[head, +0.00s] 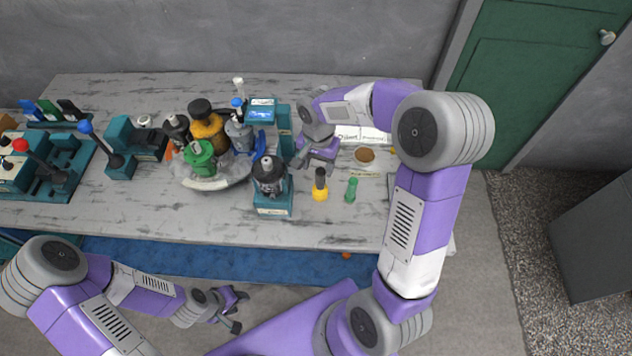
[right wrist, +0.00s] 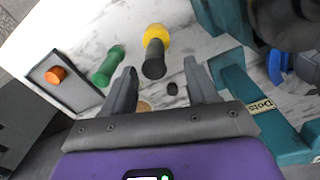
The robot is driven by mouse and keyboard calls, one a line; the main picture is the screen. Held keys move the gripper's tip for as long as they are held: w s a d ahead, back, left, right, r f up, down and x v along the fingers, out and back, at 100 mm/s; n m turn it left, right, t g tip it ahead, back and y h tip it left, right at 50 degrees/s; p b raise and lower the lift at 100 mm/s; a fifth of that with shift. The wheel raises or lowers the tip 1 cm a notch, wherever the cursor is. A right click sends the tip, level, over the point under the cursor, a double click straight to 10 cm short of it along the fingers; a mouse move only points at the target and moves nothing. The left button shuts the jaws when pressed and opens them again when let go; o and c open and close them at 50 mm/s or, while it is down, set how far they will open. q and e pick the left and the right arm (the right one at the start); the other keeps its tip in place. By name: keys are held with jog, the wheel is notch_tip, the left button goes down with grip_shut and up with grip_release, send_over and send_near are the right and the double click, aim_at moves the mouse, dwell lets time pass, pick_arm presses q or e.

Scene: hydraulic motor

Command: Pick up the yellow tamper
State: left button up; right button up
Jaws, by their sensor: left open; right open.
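My right gripper (head: 316,164) is open and empty, a little behind the tamper in the head view. In the right wrist view its fingers (right wrist: 160,73) are spread with the handle in line with the gap, not between them. My left gripper (head: 238,312) is open and empty, in front of the table and far from the tamper.
A cup with brown contents (head: 364,156) sits behind. A crowded round tray (head: 205,183) is further left. The front table strip is clear.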

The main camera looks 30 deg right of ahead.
aim_at(320, 177)
jog(key=f, duration=0.3)
jog(key=f+b, duration=0.1)
jog(key=f, duration=0.1)
jog(key=shift+s+d, duration=0.25)
jog(key=shift+s, duration=0.1)
jog(key=shift+f, duration=0.45)
jog(key=shift+w+r, duration=0.1)
grip_shut()
